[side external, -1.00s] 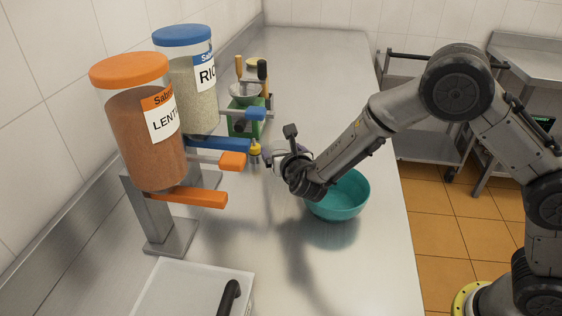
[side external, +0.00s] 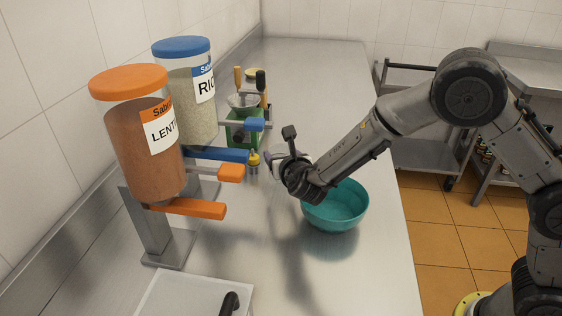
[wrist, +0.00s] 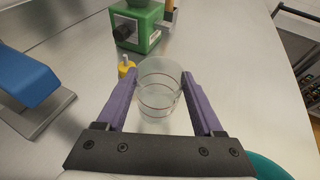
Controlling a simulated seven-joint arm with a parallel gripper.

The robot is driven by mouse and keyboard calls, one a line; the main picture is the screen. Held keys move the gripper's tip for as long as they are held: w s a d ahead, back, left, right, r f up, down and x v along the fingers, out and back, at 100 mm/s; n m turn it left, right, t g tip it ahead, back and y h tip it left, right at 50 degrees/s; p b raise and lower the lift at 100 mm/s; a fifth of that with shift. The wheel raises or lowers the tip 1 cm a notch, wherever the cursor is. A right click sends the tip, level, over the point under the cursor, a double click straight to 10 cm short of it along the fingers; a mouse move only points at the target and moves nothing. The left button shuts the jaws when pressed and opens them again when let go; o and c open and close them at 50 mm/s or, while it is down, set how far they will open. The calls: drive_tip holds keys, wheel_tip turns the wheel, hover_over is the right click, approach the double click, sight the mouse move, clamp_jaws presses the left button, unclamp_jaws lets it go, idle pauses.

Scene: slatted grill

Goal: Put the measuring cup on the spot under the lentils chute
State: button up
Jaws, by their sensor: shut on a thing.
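The measuring cup (wrist: 160,85) is a clear glass with reddish marking lines. In the wrist view it is between the two purple fingers of my gripper (wrist: 160,95), which is shut on it. In the side view my gripper (side external: 274,160) is right of the dispensers and near the teal bowl; I cannot make out the cup clearly there. The lentils dispenser (side external: 140,165) has an orange lid, brown contents and an orange chute part (side external: 190,208). It stands at the left on a grey foot (side external: 170,250). I cannot make out a marked spot under its chute.
The rice dispenser (side external: 188,100), with blue parts, stands behind the lentils one. A yellow-topped item (side external: 253,159) and a green device (side external: 240,128) are beyond my gripper. A teal bowl (side external: 345,215) is below my arm. A white tray (side external: 185,295) lies at the front.

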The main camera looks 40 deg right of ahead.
drive_tip(key=s+d+r, duration=0.3)
drive_tip(key=s+r, duration=0.8)
drive_tip(key=s, duration=0.3)
drive_tip(key=shift+a+f+n+y, duration=1.7)
drive_tip(key=shift+a+f, duration=0.45)
drive_tip(key=shift+a, duration=1.85)
drive_tip(key=shift+a+f+n+y, duration=1.35)
drive_tip(key=shift+a+f+y, duration=0.65)
drive_tip(key=shift+a, duration=2)
drive_tip(key=shift+a+f+n+y, duration=1.65)
drive_tip(key=shift+a+f, duration=0.6)
drive_tip(key=shift+a, duration=1.75)
drive_tip(key=shift+f, duration=0.1)
drive_tip(key=o, duration=1.6)
drive_tip(key=shift+c, duration=0.2)
